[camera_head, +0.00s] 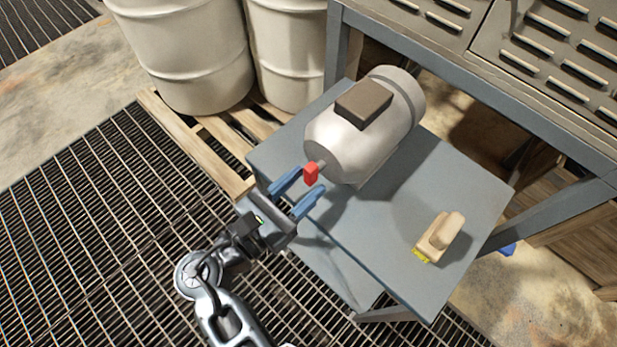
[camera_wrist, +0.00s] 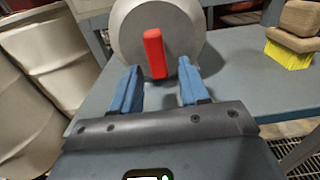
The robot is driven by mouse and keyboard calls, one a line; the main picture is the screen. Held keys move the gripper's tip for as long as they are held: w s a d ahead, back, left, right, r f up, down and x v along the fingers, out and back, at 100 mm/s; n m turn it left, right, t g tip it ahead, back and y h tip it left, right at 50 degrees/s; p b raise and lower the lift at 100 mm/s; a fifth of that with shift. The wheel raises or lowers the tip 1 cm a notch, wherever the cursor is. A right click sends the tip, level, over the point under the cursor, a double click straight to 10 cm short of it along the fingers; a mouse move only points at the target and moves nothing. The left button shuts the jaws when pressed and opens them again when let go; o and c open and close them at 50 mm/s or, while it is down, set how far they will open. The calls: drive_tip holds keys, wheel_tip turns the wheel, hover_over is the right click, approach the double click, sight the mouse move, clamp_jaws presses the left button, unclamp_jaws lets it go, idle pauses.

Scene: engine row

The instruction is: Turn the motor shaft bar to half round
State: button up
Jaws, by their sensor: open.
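The motor (camera_head: 352,140) is a pale grey cylinder with a brown box on top, lying on the blue-grey table. Its red shaft bar (camera_head: 311,173) sticks out at the end facing my gripper. In the wrist view the red bar (camera_wrist: 155,53) stands nearly upright, tilted slightly, in front of the motor's round end face (camera_wrist: 128,32). My gripper (camera_head: 306,189) is open, with its two blue fingers either side of the bar's line. In the wrist view the fingers (camera_wrist: 158,82) are apart, and the bar shows between and beyond them. I see no contact with the bar.
A wooden brush with yellow bristles (camera_head: 440,236) lies on the table (camera_head: 378,239) at the right. Pale drums (camera_head: 190,55) stand on a wooden pallet (camera_head: 172,137) behind to the left. A grey louvred metal unit (camera_head: 560,65) is at the back right.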

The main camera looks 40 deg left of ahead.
drive_tip(key=s, duration=0.5)
drive_tip(key=shift+s+a+b, duration=0.25)
drive_tip(key=shift+s+b, duration=0.15)
